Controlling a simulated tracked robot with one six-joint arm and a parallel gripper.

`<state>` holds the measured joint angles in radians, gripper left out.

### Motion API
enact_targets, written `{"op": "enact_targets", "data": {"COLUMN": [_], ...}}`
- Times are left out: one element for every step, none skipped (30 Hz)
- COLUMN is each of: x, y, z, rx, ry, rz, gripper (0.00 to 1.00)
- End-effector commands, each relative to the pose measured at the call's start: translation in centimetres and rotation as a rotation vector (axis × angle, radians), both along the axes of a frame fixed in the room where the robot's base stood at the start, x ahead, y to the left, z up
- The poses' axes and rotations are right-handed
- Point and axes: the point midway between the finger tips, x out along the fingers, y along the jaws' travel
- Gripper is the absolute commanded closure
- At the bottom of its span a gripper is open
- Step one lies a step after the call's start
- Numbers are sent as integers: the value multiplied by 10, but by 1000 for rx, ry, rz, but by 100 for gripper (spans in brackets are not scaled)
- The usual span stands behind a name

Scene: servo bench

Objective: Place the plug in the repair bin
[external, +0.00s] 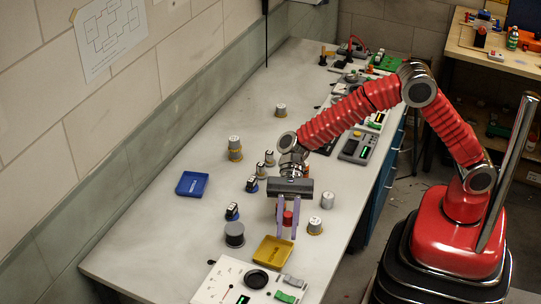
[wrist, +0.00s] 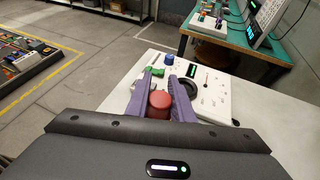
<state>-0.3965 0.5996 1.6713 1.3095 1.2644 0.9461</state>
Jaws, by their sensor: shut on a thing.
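My gripper (external: 287,232) hangs fingers-down over the near part of the bench. Its purple fingers are shut on a red, rounded piece, which I take as the plug (external: 288,218). In the wrist view the red plug (wrist: 159,104) shows between the fingers (wrist: 160,92). A shallow yellow tray (external: 265,255) lies just in front of and below the fingers. A blue tray (external: 193,184) lies to the left and farther back. Both look empty; I cannot tell by label which is the repair bin. The plug's underside is hidden.
A white panel (external: 228,287) with a black dial stands at the near edge. Grey cylinders, some on yellow bases, and small dark connectors (external: 232,211) stand left and right of my gripper. Meters (external: 359,146) and tools line the far right edge.

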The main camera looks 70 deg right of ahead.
Motion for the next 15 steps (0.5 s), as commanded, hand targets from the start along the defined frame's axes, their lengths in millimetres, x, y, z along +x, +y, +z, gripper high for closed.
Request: {"op": "enact_targets", "data": {"x": [0,0,0,0,0,0,0,0,0,0,0,0,0,0,0], "y": [0,0,0,0,0,0,0,0,-1,-1,-1,-1,0,-1,-1], "z": [0,0,-1,-2,-4,-8,-11,-16,-22,-27,-32,-39,-44,-48,-53], "rx": [0,0,0,0,0,0,0,-2,-2,-2,-2,-1,-1,-1,-1], "ry": [0,0,0,0,0,1,1,2,4,3,4,4,4,3,3], "rz": [0,0,0,0,0,0,0,0,-1,0,-1,-1,-1,0,0], "gripper": [100,100,100,100,100,100,100,100,100,100,100,100,100,100,100]}}
